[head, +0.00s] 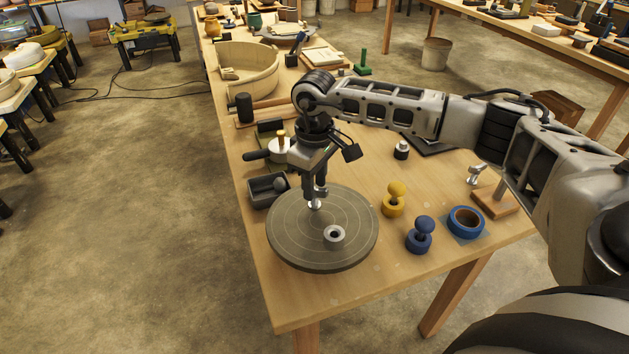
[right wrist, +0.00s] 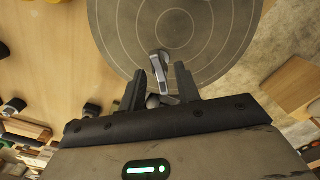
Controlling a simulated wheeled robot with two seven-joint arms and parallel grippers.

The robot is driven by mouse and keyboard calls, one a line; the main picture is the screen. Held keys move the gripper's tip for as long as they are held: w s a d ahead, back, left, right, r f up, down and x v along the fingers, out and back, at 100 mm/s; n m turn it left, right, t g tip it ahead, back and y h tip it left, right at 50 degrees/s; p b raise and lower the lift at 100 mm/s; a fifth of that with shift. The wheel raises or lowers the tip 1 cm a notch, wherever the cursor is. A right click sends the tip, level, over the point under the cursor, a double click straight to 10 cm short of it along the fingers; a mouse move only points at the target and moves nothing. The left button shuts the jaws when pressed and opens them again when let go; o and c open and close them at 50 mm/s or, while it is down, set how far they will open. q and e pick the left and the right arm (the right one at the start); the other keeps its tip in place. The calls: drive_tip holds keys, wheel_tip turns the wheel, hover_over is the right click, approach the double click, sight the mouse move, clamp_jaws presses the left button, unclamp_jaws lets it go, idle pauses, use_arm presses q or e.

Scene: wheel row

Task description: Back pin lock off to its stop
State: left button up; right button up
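A round grey wheel disc (head: 290,240) with ring lines lies on the wooden table; it also shows in the right wrist view (right wrist: 118,28). A small silver metal piece (head: 314,204) sits on the disc's back part. My right gripper (head: 318,194) points down at it from above. In the right wrist view a bright metal piece (right wrist: 160,62) shows between the two dark fingers of my right gripper (right wrist: 166,68). I cannot tell whether the fingers press on it. My left gripper is out of view.
A dark tray (head: 258,200) with a grey ball stands beside the disc. A yellow knob (head: 393,200), a blue knob (head: 420,236) and a blue ring (head: 466,222) stand on the right. A mallet (head: 245,108) and a wooden tub (head: 262,80) are behind. The table's front strip is clear.

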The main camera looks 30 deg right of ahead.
drive_tip(key=o, duration=1.5)
drive_tip(key=shift+r+p, duration=1.3)
drive_tip(key=shift+r, duration=1)
drive_tip(key=shift+r+p, duration=0.3)
drive_tip(key=shift+r, duration=0.95)
